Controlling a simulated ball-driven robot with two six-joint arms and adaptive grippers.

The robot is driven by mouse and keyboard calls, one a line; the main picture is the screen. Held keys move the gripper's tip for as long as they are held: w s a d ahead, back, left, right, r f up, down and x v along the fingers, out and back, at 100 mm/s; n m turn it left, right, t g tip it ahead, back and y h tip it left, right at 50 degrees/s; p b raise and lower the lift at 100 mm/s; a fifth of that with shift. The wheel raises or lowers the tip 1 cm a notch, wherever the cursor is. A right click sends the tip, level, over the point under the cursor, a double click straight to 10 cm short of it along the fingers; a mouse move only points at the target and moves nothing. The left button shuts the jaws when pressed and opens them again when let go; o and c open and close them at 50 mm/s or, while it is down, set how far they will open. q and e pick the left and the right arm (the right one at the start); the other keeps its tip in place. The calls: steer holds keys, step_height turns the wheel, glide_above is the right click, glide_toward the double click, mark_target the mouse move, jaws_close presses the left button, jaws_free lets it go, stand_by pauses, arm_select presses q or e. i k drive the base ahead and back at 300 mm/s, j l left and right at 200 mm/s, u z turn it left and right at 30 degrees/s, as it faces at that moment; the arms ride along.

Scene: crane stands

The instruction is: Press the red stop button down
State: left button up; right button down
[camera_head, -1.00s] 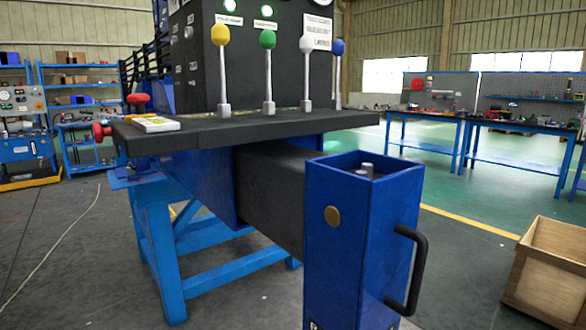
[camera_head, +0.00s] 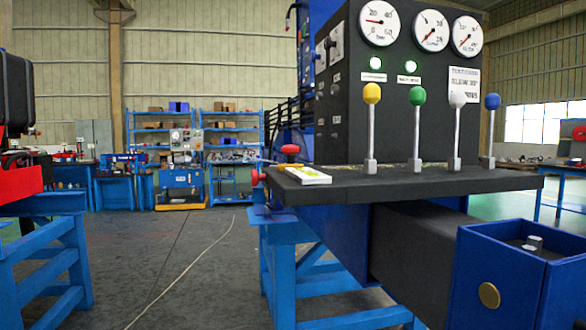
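A red mushroom-shaped knob (camera_head: 290,152) stands upright at the left end of the dark console shelf (camera_head: 420,183). A second red knob (camera_head: 257,177) sticks out from the left edge of the shelf, just below it. Either may be the stop button; I cannot tell which from this distance. A white and yellow booklet or card (camera_head: 301,175) lies on the shelf beside the upright knob. Neither of my grippers is in view.
Levers with yellow (camera_head: 372,93), green, white and blue knobs rise from the shelf. A blue open box (camera_head: 515,285) juts out at front right. A blue stand with a red part (camera_head: 20,184) is at left. Open floor (camera_head: 170,280) lies between, with a cable.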

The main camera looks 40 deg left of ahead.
mark_target(291, 150)
steer(key=i+j, duration=0.2)
steer(key=j, duration=0.15)
steer(key=i+j, duration=0.4)
steer(key=j, duration=0.25)
